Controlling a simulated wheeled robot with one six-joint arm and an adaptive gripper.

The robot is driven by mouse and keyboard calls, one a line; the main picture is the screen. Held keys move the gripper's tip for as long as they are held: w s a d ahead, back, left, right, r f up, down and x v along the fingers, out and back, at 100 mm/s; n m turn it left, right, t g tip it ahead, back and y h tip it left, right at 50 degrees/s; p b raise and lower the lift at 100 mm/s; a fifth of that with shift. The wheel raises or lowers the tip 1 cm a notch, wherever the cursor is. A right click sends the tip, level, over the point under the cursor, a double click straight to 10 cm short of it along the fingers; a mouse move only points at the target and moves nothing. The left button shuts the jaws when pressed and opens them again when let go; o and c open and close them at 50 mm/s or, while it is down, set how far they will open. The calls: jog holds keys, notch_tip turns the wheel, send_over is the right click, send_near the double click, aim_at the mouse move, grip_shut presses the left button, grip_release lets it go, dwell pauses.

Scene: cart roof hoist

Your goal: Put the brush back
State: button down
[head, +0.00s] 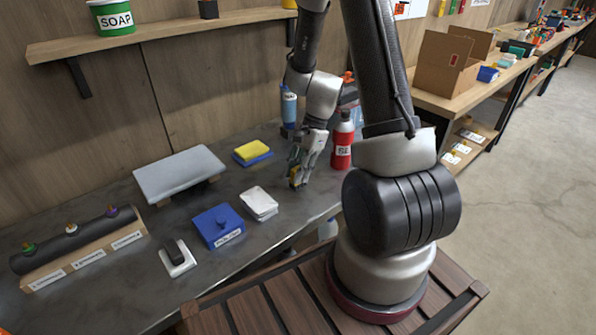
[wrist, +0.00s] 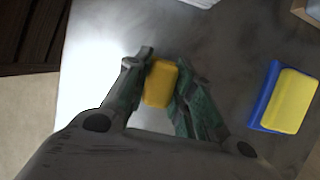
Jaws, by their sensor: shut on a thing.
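My gripper (wrist: 160,82) is shut on a small yellow-orange block (wrist: 160,84), its two fingers on either side of it. The block looks like the back of the brush, but any bristles are hidden from the wrist view. In the head view my gripper (head: 299,174) is low over the dark bench, left of the red bottle, and the yellow block shows small between its fingertips. I cannot tell whether the block touches the bench. A yellow sponge-like pad (head: 252,150) lies on a blue tray (head: 259,158); it also shows at right in the wrist view (wrist: 295,100).
A red bottle (head: 342,142) and a blue bottle (head: 289,107) stand close to my gripper. A white stack (head: 258,203), blue box (head: 217,225), grey raised plate (head: 180,172) and black block on a white base (head: 178,256) occupy the bench's left. The shelf (head: 160,36) hangs above.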

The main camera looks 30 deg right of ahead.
jog(key=c, duration=1.2)
grip_release()
jog(key=shift+f, duration=0.1)
jog(key=s+v, duration=0.1)
jog(key=v, duration=1.1)
jog(key=s+a+r+n+t+h, duration=0.2)
jog(key=s+r+n+t+h, duration=0.2)
jog(key=s+r+n, duration=1.1)
jog(key=shift+s+a+r+n+t+h, duration=0.35)
jog(key=shift+s+r+t, duration=0.35)
jog(key=shift+r, duration=0.6)
jog(key=shift+d, duration=0.1)
